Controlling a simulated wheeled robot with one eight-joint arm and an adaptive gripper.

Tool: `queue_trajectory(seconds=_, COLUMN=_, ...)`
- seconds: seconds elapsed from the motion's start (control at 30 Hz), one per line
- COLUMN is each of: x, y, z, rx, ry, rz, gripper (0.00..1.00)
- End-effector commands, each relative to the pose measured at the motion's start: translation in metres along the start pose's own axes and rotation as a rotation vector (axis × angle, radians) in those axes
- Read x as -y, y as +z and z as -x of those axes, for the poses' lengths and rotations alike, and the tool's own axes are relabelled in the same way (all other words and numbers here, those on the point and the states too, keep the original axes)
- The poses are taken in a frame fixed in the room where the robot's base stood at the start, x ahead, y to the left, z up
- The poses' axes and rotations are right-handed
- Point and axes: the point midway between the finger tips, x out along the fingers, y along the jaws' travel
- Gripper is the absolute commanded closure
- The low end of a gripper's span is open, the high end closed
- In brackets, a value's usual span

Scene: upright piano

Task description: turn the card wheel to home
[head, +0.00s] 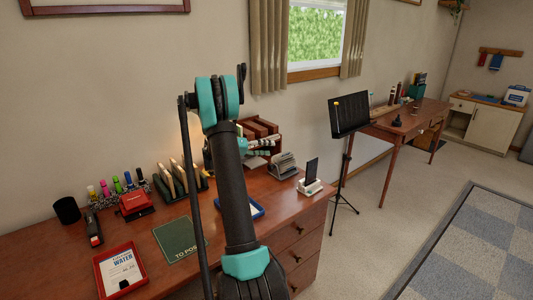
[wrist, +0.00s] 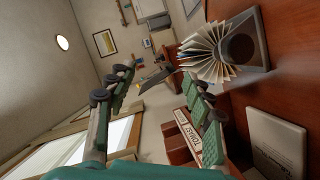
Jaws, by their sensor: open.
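The card wheel (wrist: 222,52), a fan of pale cards on a dark stand, is at the upper right in the wrist view. A round dark knob (wrist: 239,47) is on its side, facing the camera. In the head view the card wheel (head: 284,165) stands on the desk, right of my arm. My gripper (wrist: 155,76) is open with nothing between its teal and black fingers. The card wheel is beside the right-hand finger in the wrist view, apart from the fingers. In the head view my gripper (head: 262,146) shows small behind my arm. The cards' lettering is unreadable.
A reddish-brown organizer (head: 258,128) stands behind my gripper. A white phone stand (head: 310,187) is right of the card wheel. A blue tray (head: 256,208), a green folder (head: 178,238) and a red tray (head: 121,284) lie on the desk. A music stand (head: 348,117) stands beyond the desk's right end.

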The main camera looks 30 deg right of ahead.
Motion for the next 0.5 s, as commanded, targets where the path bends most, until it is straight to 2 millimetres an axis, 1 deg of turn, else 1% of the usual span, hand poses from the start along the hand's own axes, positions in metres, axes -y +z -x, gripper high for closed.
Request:
queue_trajectory(seconds=0.17, x=0.0, y=0.0, z=0.001, rx=-0.001, ry=-0.001, rz=-0.002, gripper=0.47)
queue_trajectory(seconds=0.27, x=0.002, y=0.003, z=0.008, rx=-0.01, ry=-0.016, rz=-0.042, gripper=0.47)
queue_trajectory(seconds=0.37, x=0.006, y=0.011, z=0.027, rx=-0.032, ry=-0.061, rz=-0.16, gripper=0.47)
queue_trajectory(seconds=0.47, x=0.011, y=0.025, z=0.056, rx=-0.052, ry=-0.135, rz=-0.348, gripper=0.47)
queue_trajectory(seconds=0.5, x=0.013, y=0.032, z=0.068, rx=-0.056, ry=-0.17, rz=-0.43, gripper=0.47)
